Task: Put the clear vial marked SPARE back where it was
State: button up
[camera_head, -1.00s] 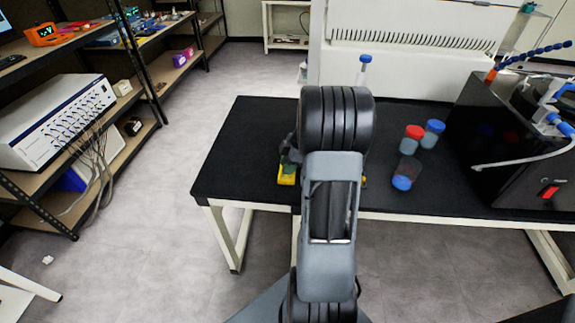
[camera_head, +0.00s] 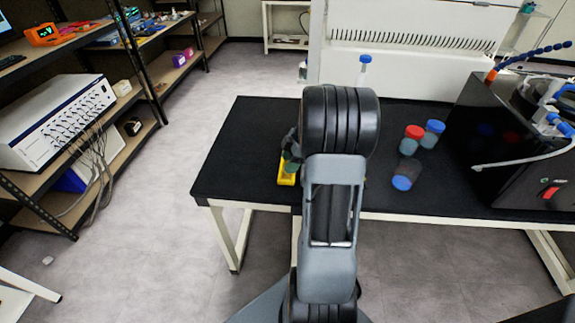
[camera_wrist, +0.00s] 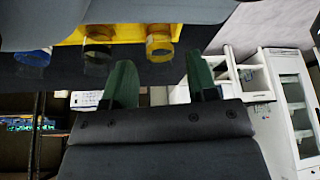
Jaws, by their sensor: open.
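My gripper (camera_wrist: 157,72) is open, its two green fingers apart with nothing visible between them. In the head view, only the left end of the yellow rack (camera_head: 286,178) shows beside my arm, which hides the rest. A clear vessel with a blue cap (camera_head: 364,70) stands behind my arm. I cannot read any SPARE marking, so I cannot tell which is that vial.
On the black bench (camera_head: 240,140), a red-capped jar (camera_head: 413,140) and a blue-capped jar (camera_head: 433,134) stand right of my arm. Another blue-ended jar (camera_head: 403,175) is nearer the front edge. A black machine (camera_head: 500,150) fills the bench's right side. The bench's left is clear.

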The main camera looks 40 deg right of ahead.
jog(key=v, duration=1)
jog(key=s+a+m+h, duration=0.1)
jog(key=s+a+m, duration=0.2)
jog(key=a, duration=0.5)
jog(key=s+a+m+h, duration=0.1)
jog(key=s+a+m, duration=0.2)
jog(key=a, duration=0.6)
jog(key=s+a+m+t+h, duration=0.1)
jog(key=s+a+m+h, duration=0.1)
jog(key=s+a+m, duration=0.2)
jog(key=a+f+m, duration=0.1)
jog(key=a+m, duration=0.1)
jog(key=a, duration=0.2)
jog(key=shift+a, duration=0.25)
jog(key=shift+w, duration=0.1)
